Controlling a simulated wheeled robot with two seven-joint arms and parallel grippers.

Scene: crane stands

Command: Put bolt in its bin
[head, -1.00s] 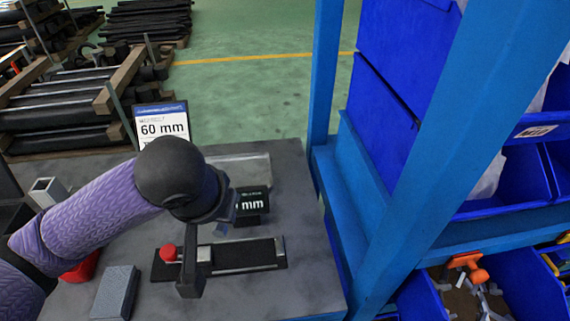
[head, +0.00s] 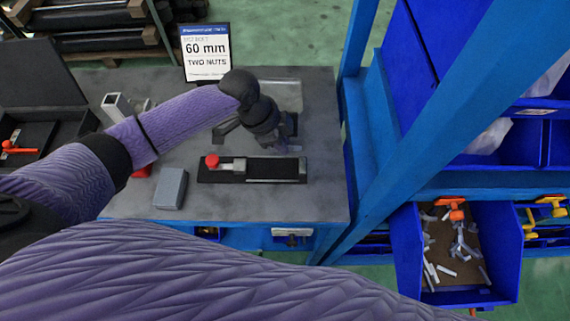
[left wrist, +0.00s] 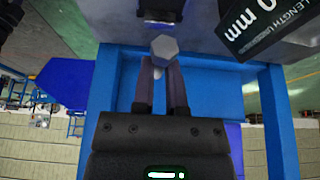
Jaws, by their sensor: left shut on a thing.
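In the left wrist view my left gripper (left wrist: 162,76) is shut on a bolt (left wrist: 164,46), whose grey hexagonal head faces the camera. In the head view my left gripper (head: 290,126) is over the bench near its right side, behind the black gauge; the bolt is hidden there. An open blue bin (head: 408,255) at lower right holds several small grey pieces and has an orange clamp-like part at its back edge. My right gripper is not in view.
The grey bench (head: 320,195) bears a black gauge with a red knob (head: 212,161), a grey block (head: 171,188) and a sign reading 60 mm, two nuts (head: 205,52). A slanted blue rack post (head: 430,120) stands between bench and bins. More blue bins are at right.

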